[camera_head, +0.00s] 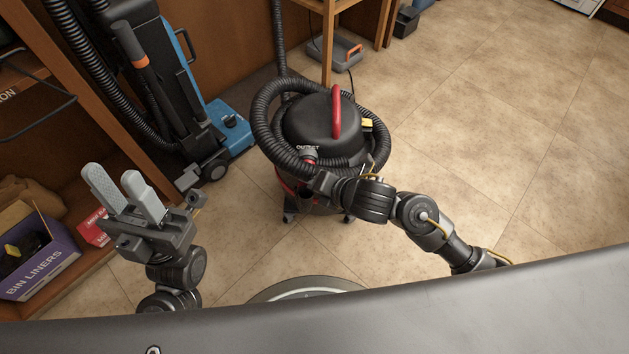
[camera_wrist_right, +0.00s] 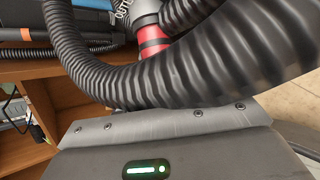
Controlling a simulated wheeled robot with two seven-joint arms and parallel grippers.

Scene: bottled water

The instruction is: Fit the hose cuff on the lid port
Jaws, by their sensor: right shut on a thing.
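The vacuum's black lid (camera_head: 318,120) has a red handle and the word OUTLET on its near side. The black ribbed hose (camera_head: 262,112) loops around the lid. It crosses close in front of the right wrist view (camera_wrist_right: 200,68) and hides my fingertips there. A grey and red cuff-like piece (camera_head: 309,154) is just below the OUTLET marking; red banding (camera_wrist_right: 152,41) shows behind the hose in the wrist view. My right gripper (camera_head: 312,172) is shut at this piece. Whether it is seated on the port is hidden. My left gripper (camera_head: 119,190) is open, empty, and away from the vacuum.
A blue upright vacuum (camera_head: 228,126) stands behind, at the left. A wooden shelf holds a purple BIN LINERS box (camera_head: 40,270) near my left gripper. A grey and orange box (camera_head: 338,50) is under a wooden table. Tiled floor (camera_head: 500,120) at the right is clear.

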